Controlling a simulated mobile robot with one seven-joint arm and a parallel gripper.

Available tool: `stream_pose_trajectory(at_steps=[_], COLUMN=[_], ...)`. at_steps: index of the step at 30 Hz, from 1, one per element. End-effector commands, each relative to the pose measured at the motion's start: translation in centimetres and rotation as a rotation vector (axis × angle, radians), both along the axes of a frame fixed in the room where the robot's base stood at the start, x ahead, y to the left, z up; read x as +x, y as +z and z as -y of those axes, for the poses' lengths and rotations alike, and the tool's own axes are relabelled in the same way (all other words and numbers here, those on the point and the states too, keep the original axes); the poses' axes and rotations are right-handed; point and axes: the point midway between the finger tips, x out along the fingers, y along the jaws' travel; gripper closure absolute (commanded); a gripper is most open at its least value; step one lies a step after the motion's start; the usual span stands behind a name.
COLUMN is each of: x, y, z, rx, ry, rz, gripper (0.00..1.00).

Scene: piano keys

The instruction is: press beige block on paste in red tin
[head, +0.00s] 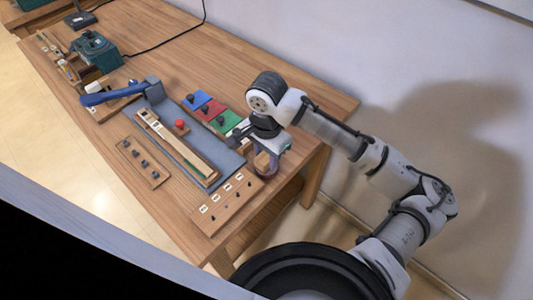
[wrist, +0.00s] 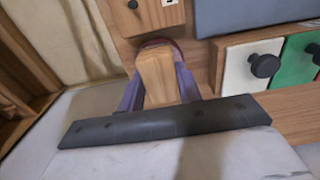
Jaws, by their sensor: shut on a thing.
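My gripper (head: 268,152) is shut on the beige block (wrist: 156,68), with one purple finger on each side of it in the wrist view. The block (head: 262,160) is upright and also shows below my wrist in the head view. The red tin (wrist: 154,43) shows only as a dark red rim around the far end of the block. In the head view the tin (head: 266,172) stands at the table's right end, right under the block. The paste is hidden, so I cannot tell whether the block touches it.
A wooden board with labels and black pegs (head: 226,203) lies close to the tin. Blue, red and green panels with black knobs (head: 211,110) lie behind. A blue-grey mat (head: 170,112) bears a long wooden piece (head: 178,146). The table's edge is near the tin.

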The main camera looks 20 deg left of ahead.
Motion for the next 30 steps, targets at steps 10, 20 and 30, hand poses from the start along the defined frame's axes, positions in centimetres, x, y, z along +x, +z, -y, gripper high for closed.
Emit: stream_pose_trajectory(at_steps=[10,20,30], x=[0.0,0.0,0.0], y=[-0.3,-0.7,-1.0], z=[0.0,0.0,0.0], rx=[0.000,0.000,0.000], ry=[0.000,0.000,0.000], rz=[0.000,0.001,0.000], gripper=[0.92,0.92,0.92])
